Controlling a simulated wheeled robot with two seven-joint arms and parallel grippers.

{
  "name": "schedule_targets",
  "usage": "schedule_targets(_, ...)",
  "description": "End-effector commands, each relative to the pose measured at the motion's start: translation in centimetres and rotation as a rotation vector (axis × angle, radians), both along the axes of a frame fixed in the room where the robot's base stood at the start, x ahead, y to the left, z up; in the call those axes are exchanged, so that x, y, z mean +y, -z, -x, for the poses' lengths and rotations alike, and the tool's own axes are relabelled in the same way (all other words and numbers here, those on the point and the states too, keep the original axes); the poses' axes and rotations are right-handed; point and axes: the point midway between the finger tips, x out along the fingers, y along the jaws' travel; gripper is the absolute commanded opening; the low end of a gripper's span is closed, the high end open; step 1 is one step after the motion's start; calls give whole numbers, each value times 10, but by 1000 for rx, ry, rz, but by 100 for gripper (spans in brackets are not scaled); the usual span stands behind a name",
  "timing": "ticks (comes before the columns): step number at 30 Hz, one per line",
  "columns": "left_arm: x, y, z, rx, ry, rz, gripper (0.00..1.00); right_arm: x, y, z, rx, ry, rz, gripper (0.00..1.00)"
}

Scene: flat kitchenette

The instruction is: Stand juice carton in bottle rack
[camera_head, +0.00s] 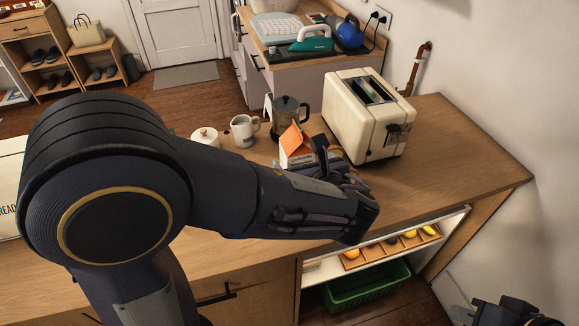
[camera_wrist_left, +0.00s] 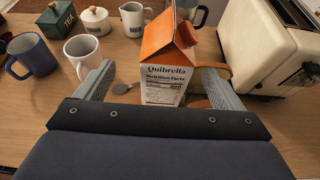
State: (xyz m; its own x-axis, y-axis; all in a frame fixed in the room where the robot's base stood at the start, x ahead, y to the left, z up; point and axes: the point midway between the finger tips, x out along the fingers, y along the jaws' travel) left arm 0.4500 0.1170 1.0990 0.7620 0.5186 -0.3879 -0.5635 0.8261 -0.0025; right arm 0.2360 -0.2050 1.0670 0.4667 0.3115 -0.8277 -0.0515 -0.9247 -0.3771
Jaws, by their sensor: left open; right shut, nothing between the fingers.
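The juice carton (camera_wrist_left: 168,65), white with an orange gabled top and the word "Quibrella", stands upright on the counter. In the head view its orange top (camera_head: 292,139) shows, with its lower part hidden behind my left arm. My left gripper (camera_wrist_left: 158,82) is open, one finger on each side of the carton, with a visible gap on the left; contact on the right is unclear. It also shows from above in the head view (camera_head: 325,150). My right gripper (camera_head: 512,312) is partly in view at the bottom right corner, shut and empty. I cannot make out a bottle rack.
A cream toaster (camera_head: 355,125) stands close right of the carton. A dark pot (camera_head: 289,115), white pitcher (camera_head: 243,130), lidded bowl (camera_head: 205,138) and mugs (camera_wrist_left: 82,52) stand behind and left. Below the counter are a fruit tray (camera_head: 385,250) and green crate (camera_head: 365,288).

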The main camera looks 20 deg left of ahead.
Motion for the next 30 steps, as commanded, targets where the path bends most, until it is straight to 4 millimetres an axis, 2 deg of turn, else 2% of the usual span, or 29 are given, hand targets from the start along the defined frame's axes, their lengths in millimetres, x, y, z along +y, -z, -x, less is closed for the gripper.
schedule_targets(8,13,9,-24,-2,3,-9,89,0,-3,0,-1,0,0,0)
schedule_targets(16,28,23,-57,-1,1,-8,89,0,-10,0,-1,0,0,0)
schedule_targets(26,32,27,-65,-2,4,-4,89,0,-10,0,0,0,0,0)
schedule_targets(30,32,27,-64,-2,4,-4,73,0,-10,0,0,0,0,0)
